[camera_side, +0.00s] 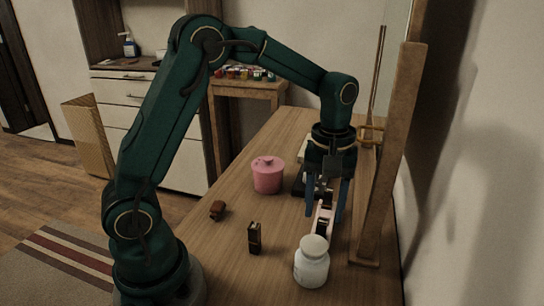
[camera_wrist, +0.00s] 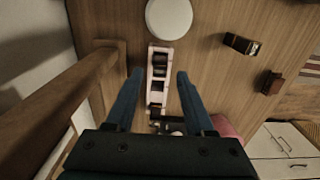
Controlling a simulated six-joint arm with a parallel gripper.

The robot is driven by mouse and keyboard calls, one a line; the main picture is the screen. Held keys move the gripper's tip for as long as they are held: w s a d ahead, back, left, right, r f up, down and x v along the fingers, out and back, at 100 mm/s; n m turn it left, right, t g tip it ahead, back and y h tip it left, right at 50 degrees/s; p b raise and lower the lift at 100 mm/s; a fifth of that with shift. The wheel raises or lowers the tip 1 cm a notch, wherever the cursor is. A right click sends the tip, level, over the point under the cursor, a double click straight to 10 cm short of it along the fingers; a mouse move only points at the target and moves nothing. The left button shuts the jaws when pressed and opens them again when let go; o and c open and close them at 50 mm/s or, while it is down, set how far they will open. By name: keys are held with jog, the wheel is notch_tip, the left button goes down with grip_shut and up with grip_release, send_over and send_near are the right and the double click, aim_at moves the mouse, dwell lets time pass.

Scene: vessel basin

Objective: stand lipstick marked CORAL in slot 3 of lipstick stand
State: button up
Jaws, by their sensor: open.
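The lipstick stand (camera_side: 323,213) is a narrow pale pink rack on the table; it also shows in the wrist view (camera_wrist: 151,65). Dark shapes, lipsticks or slots, sit along it; I cannot tell which slots are filled. My gripper (camera_side: 324,208) is open and points down over the stand, with its blue fingers on either side in the wrist view (camera_wrist: 159,74). No marking is readable, so I cannot tell which lipstick is CORAL.
A white lidded jar (camera_side: 312,265) stands near the stand's front end. A pink pot (camera_side: 268,177) is to its left and behind. A small brown object (camera_side: 217,211) lies at the left table edge. A wooden frame (camera_side: 386,160) rises close on the right. The front-left table is mostly clear.

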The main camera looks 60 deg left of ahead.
aim_at(323, 221)
notch_tip(323, 221, up, 8)
jog(key=s+m+t, duration=0.5)
jog(key=s+m, duration=0.4)
jog(key=s, duration=0.5)
jog(key=shift+s+d+f+t, duration=0.15)
jog(key=shift+d+f+t, duration=0.15)
jog(key=shift+d+f, duration=0.15)
